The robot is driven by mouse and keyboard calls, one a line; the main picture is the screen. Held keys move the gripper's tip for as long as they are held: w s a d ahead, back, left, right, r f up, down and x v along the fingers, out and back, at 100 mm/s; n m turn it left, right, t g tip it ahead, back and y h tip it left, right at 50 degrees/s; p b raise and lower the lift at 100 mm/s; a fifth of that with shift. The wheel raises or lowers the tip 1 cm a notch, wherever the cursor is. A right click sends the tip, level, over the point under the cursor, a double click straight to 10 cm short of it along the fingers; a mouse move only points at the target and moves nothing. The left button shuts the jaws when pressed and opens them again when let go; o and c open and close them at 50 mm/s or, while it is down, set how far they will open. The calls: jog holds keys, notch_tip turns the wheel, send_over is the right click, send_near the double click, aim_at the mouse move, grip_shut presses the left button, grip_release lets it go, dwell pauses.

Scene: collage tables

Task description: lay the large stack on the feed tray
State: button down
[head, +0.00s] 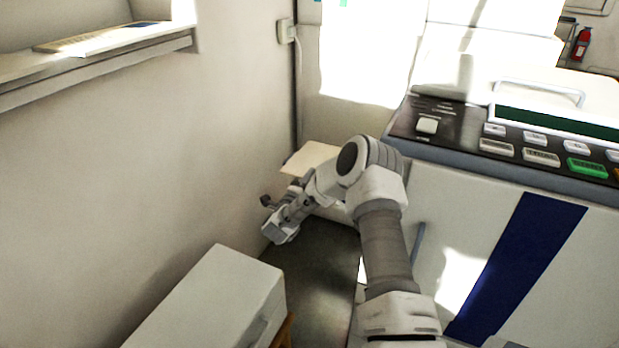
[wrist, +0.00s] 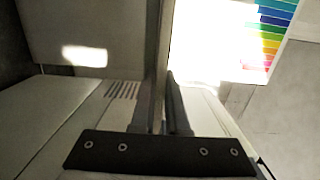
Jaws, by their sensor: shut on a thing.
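My gripper (wrist: 164,85) is in the wrist view, its two dark fingers close together around a thin upright grey-beige slab (wrist: 162,35), seen edge-on. This slab looks like the large stack; its faces are hidden. In the head view my arm bends down left of the big white machine, and the hand (head: 280,228) is low near the wall, its fingertips not clear. A flat cream piece (head: 311,157) shows just behind the forearm, beside the machine. I cannot tell whether it is the stack or the feed tray.
The white machine (head: 500,225) with its button panel (head: 540,150) fills the right. A pale cabinet (head: 215,295) stands at lower left, with dark floor (head: 318,275) between them. A wall shelf (head: 95,65) is at upper left. A colour-striped chart (wrist: 275,30) shows in the wrist view.

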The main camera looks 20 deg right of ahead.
jog(key=shift+r, duration=0.1)
jog(key=c, duration=0.8)
grip_release()
jog(key=shift+c, duration=0.2)
jog(key=shift+s+a, duration=0.1)
jog(key=p+v, duration=0.4)
jog(key=v, duration=1.3)
jog(key=shift+a, duration=0.1)
